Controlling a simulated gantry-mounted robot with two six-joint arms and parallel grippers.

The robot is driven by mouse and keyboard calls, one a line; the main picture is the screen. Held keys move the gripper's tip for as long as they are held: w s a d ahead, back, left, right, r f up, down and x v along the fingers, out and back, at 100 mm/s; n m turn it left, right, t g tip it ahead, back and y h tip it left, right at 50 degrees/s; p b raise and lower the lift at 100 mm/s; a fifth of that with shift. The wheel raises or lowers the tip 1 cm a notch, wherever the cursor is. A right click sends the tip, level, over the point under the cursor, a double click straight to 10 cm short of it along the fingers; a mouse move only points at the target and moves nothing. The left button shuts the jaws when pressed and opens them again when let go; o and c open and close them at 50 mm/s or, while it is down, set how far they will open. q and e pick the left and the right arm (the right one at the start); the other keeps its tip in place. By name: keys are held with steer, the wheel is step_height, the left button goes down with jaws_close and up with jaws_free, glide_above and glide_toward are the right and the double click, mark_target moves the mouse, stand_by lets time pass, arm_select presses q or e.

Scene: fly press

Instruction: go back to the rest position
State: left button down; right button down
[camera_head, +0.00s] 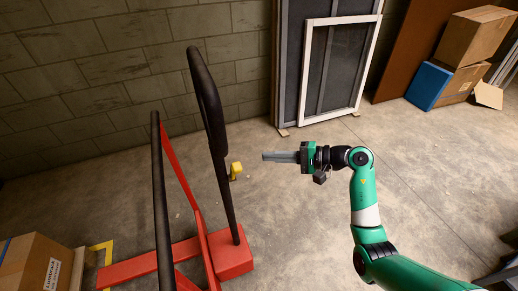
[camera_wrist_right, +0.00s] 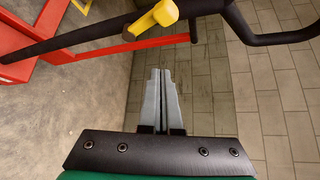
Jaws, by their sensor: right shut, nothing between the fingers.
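My right gripper (camera_head: 266,156) is at the middle of the head view, pointing left, with its grey fingers together and nothing between them. The right wrist view shows the same shut fingers (camera_wrist_right: 160,74) from behind. The fly press has a red frame (camera_head: 232,258) and black padded bars (camera_head: 213,115). A yellow part (camera_head: 235,170) of it shows beside the upright bar, just left of the fingertips in the picture; it also shows in the right wrist view (camera_wrist_right: 150,22), ahead of the fingers and apparently apart from them. My left gripper is not in view.
Cardboard boxes (camera_head: 38,262) stand at the lower left. A white-framed panel (camera_head: 338,72) leans on the back wall. The concrete floor (camera_head: 430,170) around my right arm looks clear.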

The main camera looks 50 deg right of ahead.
steer(key=shift+s+f, duration=0.1)
steer(key=shift+s, duration=0.15)
stand_by(0.3)
